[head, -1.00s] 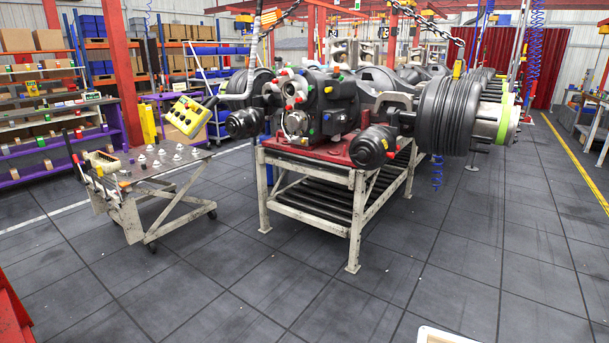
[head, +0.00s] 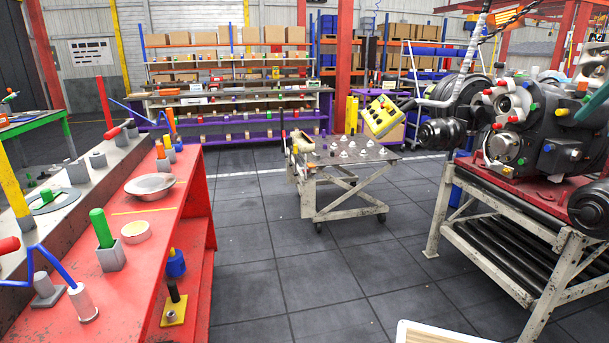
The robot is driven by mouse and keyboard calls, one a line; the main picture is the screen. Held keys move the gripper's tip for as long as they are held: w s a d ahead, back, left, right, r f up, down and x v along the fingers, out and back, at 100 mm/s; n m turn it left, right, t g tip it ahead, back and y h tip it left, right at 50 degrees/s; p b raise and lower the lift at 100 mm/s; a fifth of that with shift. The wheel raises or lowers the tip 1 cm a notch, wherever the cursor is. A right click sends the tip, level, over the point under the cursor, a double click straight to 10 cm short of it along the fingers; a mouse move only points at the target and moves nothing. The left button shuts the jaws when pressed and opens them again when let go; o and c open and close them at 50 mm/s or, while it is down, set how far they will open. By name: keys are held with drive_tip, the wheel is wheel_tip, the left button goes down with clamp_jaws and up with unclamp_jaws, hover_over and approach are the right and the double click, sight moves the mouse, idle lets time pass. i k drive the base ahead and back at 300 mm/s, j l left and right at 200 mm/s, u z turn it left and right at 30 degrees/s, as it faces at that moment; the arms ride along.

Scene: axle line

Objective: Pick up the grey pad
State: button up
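I cannot tell for certain which thing is the grey pad. A flat grey round piece (head: 62,201) lies on the grey top at the left, with a green-topped part on it. A shallow grey metal dish (head: 150,187) sits on the red bench (head: 190,215). A small round cream-topped disc (head: 136,232) lies nearer on the same bench. My gripper is not in view.
A green-handled part in a grey block (head: 108,250) and a blue-handled tool (head: 60,262) stand on the left. A wheeled cart (head: 345,170) and an axle stand (head: 505,225) are beyond. Dark floor (head: 290,250) is open between bench and stand. A pale-rimmed corner (head: 430,332) shows at the bottom.

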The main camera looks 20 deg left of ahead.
sight(48, 294)
drive_tip(key=i+j+u, duration=0.15)
drive_tip(key=i+u, duration=1.05)
drive_tip(key=i, duration=0.75)
drive_tip(key=i+l+u, duration=0.15)
drive_tip(key=i, duration=0.7)
drive_tip(key=i+u, duration=0.2)
drive_tip(key=u, duration=3.75)
